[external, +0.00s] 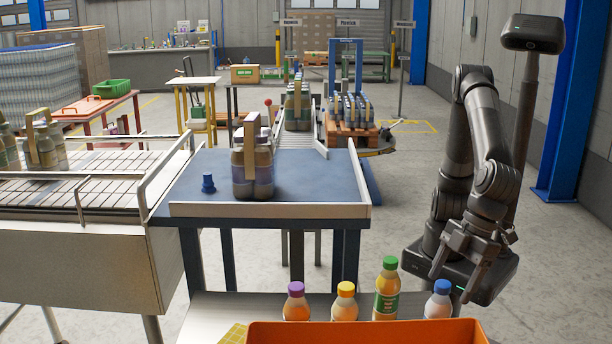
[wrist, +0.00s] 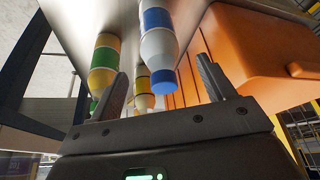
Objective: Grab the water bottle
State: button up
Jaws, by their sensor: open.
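The bottle with a blue cap and pale, whitish body (external: 438,306) stands at the right end of a row on the light table, and the orange crate hides its lower part. My gripper (external: 454,282) is open and empty, just right of and above this bottle in the external view. The wrist view appears upside down. There the blue-capped bottle (wrist: 158,46) hangs from the top, its cap between the directions of the two open fingers (wrist: 165,88). The fingers do not appear to touch it.
A green-capped bottle (external: 387,300), a yellow-capped bottle (external: 345,308) and a purple-capped bottle (external: 297,307) stand to its left. The orange crate (external: 365,332) is in front. A blue-topped table (external: 310,175) with a bottle pack (external: 252,170) stands behind.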

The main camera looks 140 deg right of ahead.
aim_at(443, 302)
jog(key=x, duration=0.5)
jog(key=shift+s+f, duration=0.1)
jog(key=shift+f, duration=0.3)
jog(key=shift+c, duration=0.2)
jog(key=c, duration=1.2)
